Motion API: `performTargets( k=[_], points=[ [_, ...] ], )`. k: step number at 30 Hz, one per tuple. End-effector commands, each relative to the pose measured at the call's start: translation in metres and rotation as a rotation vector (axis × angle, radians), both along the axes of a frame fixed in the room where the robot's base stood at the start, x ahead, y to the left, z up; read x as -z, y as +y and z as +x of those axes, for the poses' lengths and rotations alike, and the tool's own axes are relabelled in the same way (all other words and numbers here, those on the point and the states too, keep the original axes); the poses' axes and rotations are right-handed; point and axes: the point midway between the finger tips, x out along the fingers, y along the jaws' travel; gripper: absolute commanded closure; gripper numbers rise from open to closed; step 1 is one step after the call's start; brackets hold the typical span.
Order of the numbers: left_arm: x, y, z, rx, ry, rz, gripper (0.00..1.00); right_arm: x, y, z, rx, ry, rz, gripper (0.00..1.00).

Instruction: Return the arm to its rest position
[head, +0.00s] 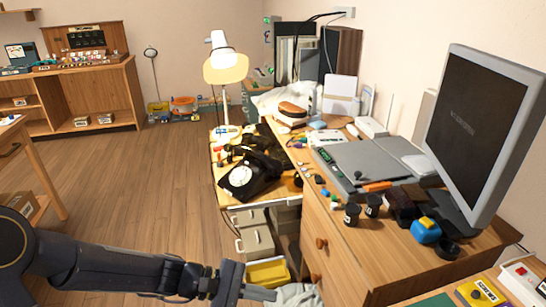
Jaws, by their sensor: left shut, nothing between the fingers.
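My left arm comes in from the lower left of the head view. Its gripper (262,292) is shut and empty, low in front of the desk drawers and beside a yellow bin. A black dial phone (243,177) sits on the low desk, with its white dial facing me. The gripper is well below and apart from the phone. My right gripper is out of view.
A lit lamp (226,68) stands behind the phone. The wooden cabinet (345,240) at right carries a monitor (482,130), a grey device (365,160) and small jars. A yellow bin (268,272) stands below the desk. The floor (130,200) at left is clear.

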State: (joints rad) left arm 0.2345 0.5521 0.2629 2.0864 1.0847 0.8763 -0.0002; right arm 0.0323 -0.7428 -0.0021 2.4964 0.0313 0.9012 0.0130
Motion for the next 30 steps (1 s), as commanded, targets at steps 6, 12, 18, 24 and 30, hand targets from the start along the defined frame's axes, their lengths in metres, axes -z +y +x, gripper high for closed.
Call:
performTargets(
  k=[6,12,18,24,30],
  points=[
    [-0.039,0.057,-0.053,0.142,-0.355,0.306,1.0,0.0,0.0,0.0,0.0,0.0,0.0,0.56],
    [-0.056,0.109,-0.099,0.221,-0.617,0.586,1.0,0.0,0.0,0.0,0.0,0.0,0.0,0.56],
    [-0.061,0.147,-0.128,0.249,-0.782,0.793,1.0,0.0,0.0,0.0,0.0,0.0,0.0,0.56],
    [-0.063,0.174,-0.148,0.252,-0.888,0.943,1.0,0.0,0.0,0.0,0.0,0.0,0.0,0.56],
    [-0.091,0.187,-0.156,0.254,-0.932,1.016,1.0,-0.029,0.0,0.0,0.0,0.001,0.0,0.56]
  ],
)
